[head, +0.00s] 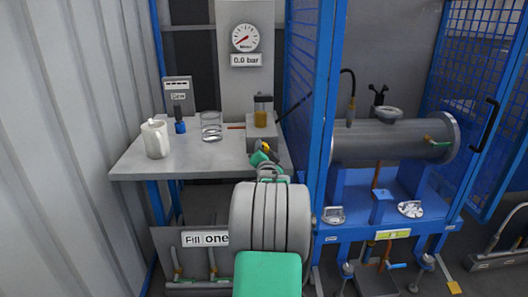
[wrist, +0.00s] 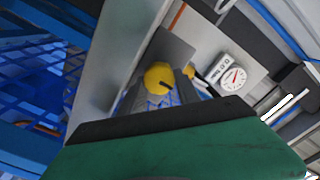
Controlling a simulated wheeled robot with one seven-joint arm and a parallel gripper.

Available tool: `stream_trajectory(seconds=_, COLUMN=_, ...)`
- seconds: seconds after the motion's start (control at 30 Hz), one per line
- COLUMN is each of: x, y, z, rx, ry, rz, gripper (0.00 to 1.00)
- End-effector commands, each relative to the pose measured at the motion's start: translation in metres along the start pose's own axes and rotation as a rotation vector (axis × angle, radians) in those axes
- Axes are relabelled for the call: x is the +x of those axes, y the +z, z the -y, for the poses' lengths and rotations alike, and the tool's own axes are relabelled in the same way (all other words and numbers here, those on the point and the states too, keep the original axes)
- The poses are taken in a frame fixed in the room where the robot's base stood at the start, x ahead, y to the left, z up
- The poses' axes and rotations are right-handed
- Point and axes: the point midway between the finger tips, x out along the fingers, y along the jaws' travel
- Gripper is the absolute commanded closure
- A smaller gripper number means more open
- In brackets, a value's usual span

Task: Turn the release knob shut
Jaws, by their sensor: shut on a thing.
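The release knob (head: 265,147) is small and yellow, low on the front of the grey pump block (head: 262,131) at the right end of the shelf. In the wrist view the knob (wrist: 158,76) is a round yellow face with a dark mark, between my two fingers. My gripper (head: 263,154) reaches up to it from the front and is shut on it. My arm hides part of the pump's front and the shelf edge. The pressure gauge (head: 245,38) above has a display reading 0.0 bar.
A white jug (head: 155,138) and a glass beaker (head: 211,126) stand on the grey shelf (head: 190,158), left of the pump. A blue mesh frame (head: 313,100) stands close on the right. Beyond it lies a grey flanged shell (head: 385,142) on a blue stand.

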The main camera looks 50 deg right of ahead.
Motion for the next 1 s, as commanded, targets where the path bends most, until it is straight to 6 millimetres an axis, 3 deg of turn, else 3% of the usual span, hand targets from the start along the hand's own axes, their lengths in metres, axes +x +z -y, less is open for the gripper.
stream_trajectory(seconds=0.27, x=0.0, y=0.0001, z=-0.0002, rx=0.003, ry=0.0, rz=0.0, gripper=1.0)
stream_trajectory(seconds=0.3, x=0.0, y=0.0001, z=-0.0002, rx=0.002, ry=0.0, rz=0.0, gripper=0.61)
stream_trajectory(seconds=0.57, x=0.0, y=0.0002, z=-0.0004, rx=0.001, ry=0.001, rz=0.0, gripper=0.4)
stream_trajectory(seconds=0.87, x=-0.0002, y=0.0009, z=-0.0014, rx=-0.015, ry=0.004, rz=0.003, gripper=0.4)
stream_trajectory(seconds=1.0, x=-0.0002, y=-0.0005, z=0.0006, rx=-0.133, ry=0.005, rz=0.004, gripper=0.4)
